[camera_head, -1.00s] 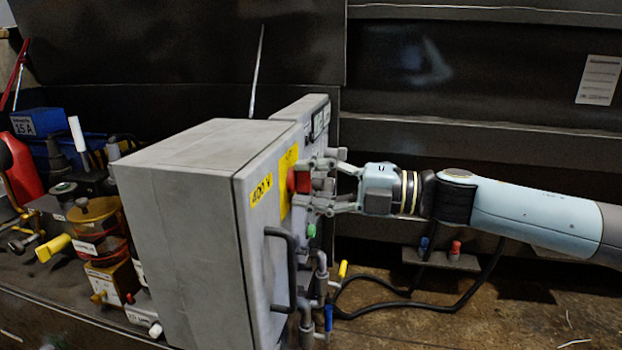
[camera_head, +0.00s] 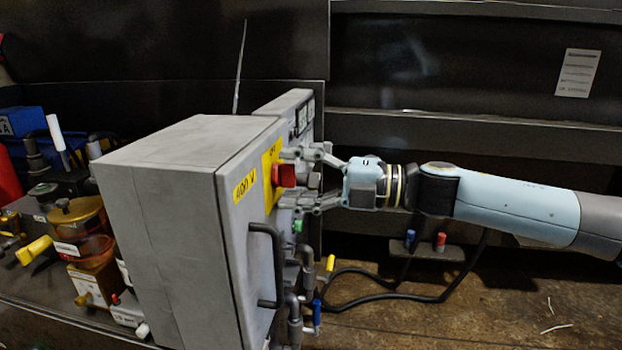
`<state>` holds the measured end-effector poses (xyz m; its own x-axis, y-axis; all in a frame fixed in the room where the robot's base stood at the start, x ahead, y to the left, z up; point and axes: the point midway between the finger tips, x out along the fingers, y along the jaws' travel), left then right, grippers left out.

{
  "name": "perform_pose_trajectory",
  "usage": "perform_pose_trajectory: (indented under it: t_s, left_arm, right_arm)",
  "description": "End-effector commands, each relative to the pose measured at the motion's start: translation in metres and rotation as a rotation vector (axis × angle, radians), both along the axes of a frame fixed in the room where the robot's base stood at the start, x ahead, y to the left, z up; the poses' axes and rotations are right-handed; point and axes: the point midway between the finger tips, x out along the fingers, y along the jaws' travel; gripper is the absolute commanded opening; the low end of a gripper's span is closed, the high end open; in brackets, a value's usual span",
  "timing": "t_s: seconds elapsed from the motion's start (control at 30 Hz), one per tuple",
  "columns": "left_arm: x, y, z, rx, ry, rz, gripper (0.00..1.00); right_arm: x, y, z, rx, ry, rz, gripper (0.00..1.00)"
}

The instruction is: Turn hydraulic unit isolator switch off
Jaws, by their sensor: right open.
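The grey electrical cabinet (camera_head: 160,170) carries a yellow "400 V" label (camera_head: 244,184) on its front. The isolator switch has a red handle (camera_head: 286,175) on a yellow plate (camera_head: 271,165) high on that front. My right gripper (camera_head: 302,179) reaches in from the right at handle height. It is open, with one finger above and one below the red handle. I see a gap between the handle and the fingers; I cannot tell if any part touches. The exact angle of the handle is hard to read from this side. My left gripper is out of view.
A black door handle (camera_head: 268,262) and pipes with yellow and blue levers (camera_head: 317,315) sit below the switch. Cables run to a small block with blue and red parts (camera_head: 425,250). Orange reservoirs (camera_head: 85,225) stand at left.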

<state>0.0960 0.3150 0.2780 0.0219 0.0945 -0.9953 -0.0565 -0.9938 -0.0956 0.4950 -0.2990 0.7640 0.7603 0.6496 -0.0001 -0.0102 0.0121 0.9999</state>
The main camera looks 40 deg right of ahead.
Motion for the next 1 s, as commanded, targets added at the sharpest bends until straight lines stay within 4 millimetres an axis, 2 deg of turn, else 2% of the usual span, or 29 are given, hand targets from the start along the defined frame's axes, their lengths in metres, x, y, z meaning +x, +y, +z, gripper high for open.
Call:
perform_pose_trajectory:
  t_s: [0.17, 1.0]
  left_arm:
    - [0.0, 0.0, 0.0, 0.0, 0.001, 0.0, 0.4]
    - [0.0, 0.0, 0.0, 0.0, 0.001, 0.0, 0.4]
  right_arm:
    - [-0.009, -0.007, -0.001, -0.003, 0.003, 0.003, 0.62]
    - [-0.081, -0.065, -0.003, -0.003, 0.013, 0.017, 0.62]
